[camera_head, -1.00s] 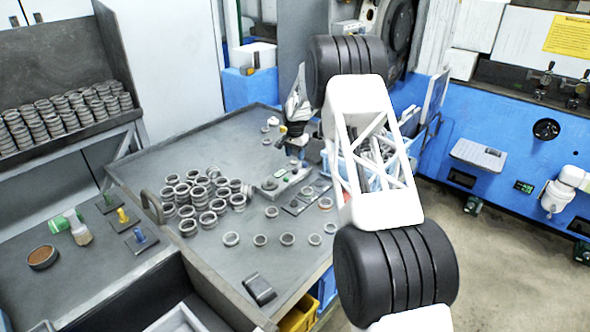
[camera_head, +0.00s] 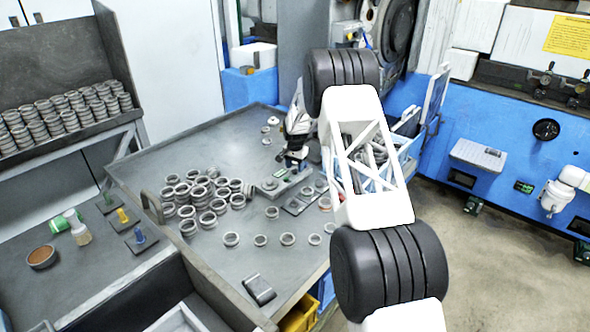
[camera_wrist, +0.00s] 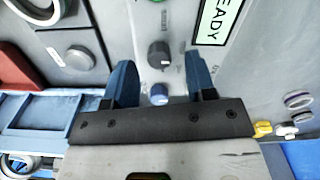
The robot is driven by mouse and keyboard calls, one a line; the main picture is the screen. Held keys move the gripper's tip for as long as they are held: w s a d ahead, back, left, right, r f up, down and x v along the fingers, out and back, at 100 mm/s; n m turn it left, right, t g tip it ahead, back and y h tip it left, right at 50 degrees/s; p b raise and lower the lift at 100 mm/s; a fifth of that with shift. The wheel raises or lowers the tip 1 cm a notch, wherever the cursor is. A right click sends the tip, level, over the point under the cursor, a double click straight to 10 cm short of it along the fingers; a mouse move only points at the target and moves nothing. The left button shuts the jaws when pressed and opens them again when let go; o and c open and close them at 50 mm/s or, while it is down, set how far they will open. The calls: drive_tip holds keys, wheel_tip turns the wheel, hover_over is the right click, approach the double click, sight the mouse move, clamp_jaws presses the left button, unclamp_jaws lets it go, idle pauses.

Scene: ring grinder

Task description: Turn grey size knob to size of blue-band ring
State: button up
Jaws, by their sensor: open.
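In the wrist view a dark grey knob (camera_wrist: 159,54) with a pale mark stands on a light grey panel, between the fingers of my gripper (camera_wrist: 158,62). The gripper is open, with a blue finger on either side of the knob and no visible contact. A blue knob or button (camera_wrist: 158,94) lies nearer the palm. In the head view my gripper (camera_head: 297,155) is low over the grey device (camera_head: 290,180) and hides part of it. A ring with a purplish-blue band (camera_wrist: 298,100) shows at the right of the wrist view; I cannot tell if it is the blue-band ring.
A display (camera_wrist: 218,20) reading "READY" is beside the dark knob. In the head view a heap of rings (camera_head: 205,195) is left of the device, and loose rings (camera_head: 260,240) lie in front.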

drive_tip(key=shift+f, duration=0.75)
drive_tip(key=c, duration=0.9)
drive_tip(key=shift+c, duration=0.2)
drive_tip(key=shift+n, duration=0.5)
drive_tip(key=n, duration=0.5)
drive_tip(key=shift+r, duration=0.1)
drive_tip(key=n, duration=0.6)
drive_tip(key=shift+a, duration=0.1)
